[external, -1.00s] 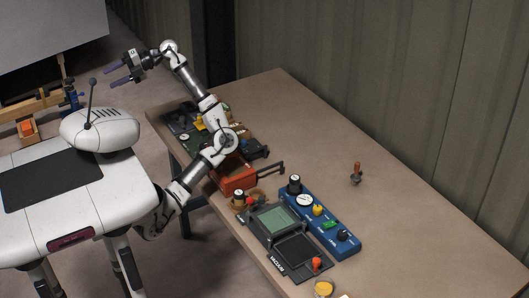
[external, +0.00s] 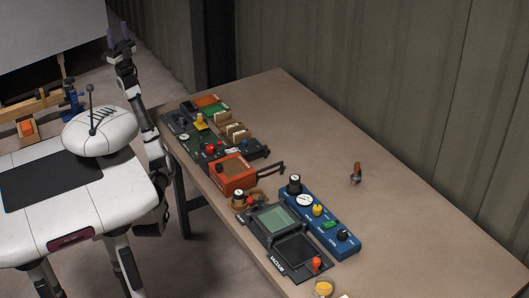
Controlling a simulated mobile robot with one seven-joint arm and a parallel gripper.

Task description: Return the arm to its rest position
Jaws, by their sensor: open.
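My arm is drawn in at the right side of my white body, left of the table's edge, and points upward. My gripper (external: 119,38) is at the top of the arm, raised, clear of the table and open, with nothing seen between its fingers. The fingers point up in the external view.
The brown table (external: 420,240) holds a row of devices along its near edge: an orange box (external: 232,174), a blue panel (external: 322,224) and a dark vacuum unit (external: 288,246). A small tool with an orange-brown handle (external: 357,171) stands apart. The table's right side is mostly clear.

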